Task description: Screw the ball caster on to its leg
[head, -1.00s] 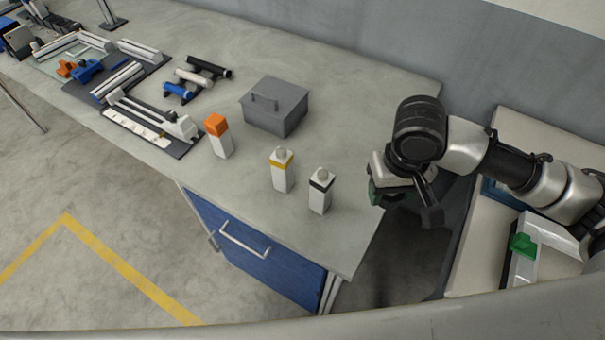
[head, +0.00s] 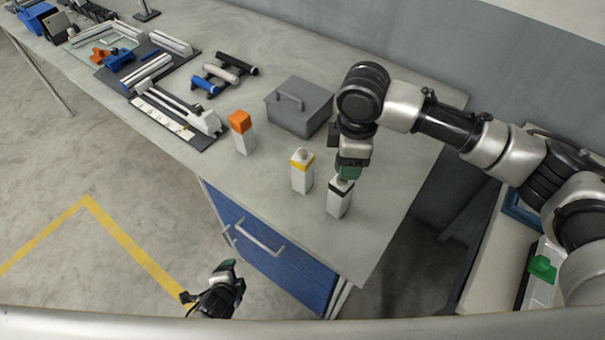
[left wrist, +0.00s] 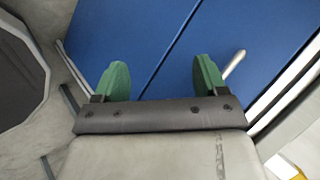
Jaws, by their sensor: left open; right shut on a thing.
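A white upright block with a black band (head: 340,199) stands near the table's front right corner; I take it for the leg. My right gripper (head: 345,178) is directly over it, fingers down, shut at its top. The grey rounded top, likely the ball caster, is hidden between the fingers, so I cannot tell how it sits. A similar block with a yellow band (head: 302,172) and a grey rounded top (head: 302,154) stands just left. My left gripper (head: 232,272) is low in front of the table; its green fingers (left wrist: 160,78) are apart and empty.
A white block with an orange top (head: 240,122) and a grey lidded box (head: 298,108) stand behind. Several rods and trays fill the table's left part. The blue drawer front (head: 265,250) faces my left gripper. The table's right end is clear.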

